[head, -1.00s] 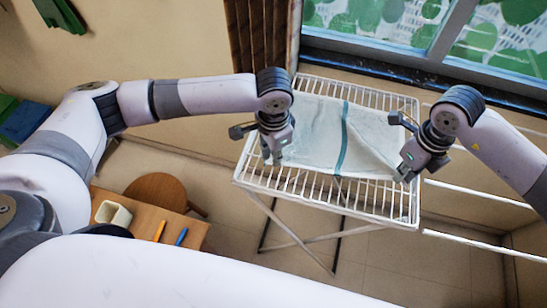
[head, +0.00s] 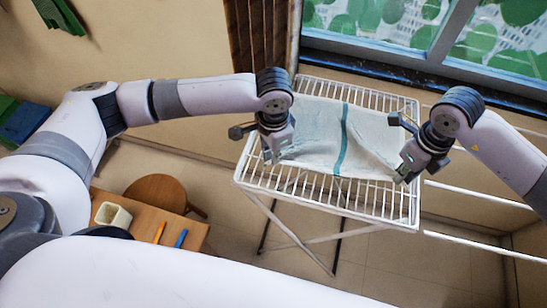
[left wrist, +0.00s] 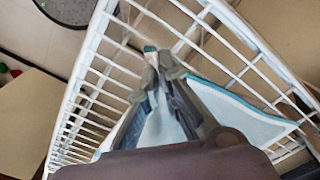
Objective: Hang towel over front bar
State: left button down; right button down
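A white towel (head: 318,122) with a teal stripe lies spread flat on top of the white wire drying rack (head: 412,215). The rack's front bar (head: 325,206) runs along its near edge, and the bars between it and the towel are bare. My left gripper (head: 271,156) is at the towel's near left corner. In the left wrist view its fingers (left wrist: 162,68) are closed together on the towel (left wrist: 235,112), with cloth showing between and beside them. My right gripper (head: 402,178) is at the near right corner, its fingers closed on the cloth edge; its tips are small and partly hidden.
A small wooden table (head: 145,222) with a cream pot (head: 113,215) and orange and blue tools stands at the lower left, beside a round stool (head: 162,188). A window (head: 450,35) is behind the rack. Floor in front is clear.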

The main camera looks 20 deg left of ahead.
pick_arm(q)
jog(key=shift+r, duration=2.35)
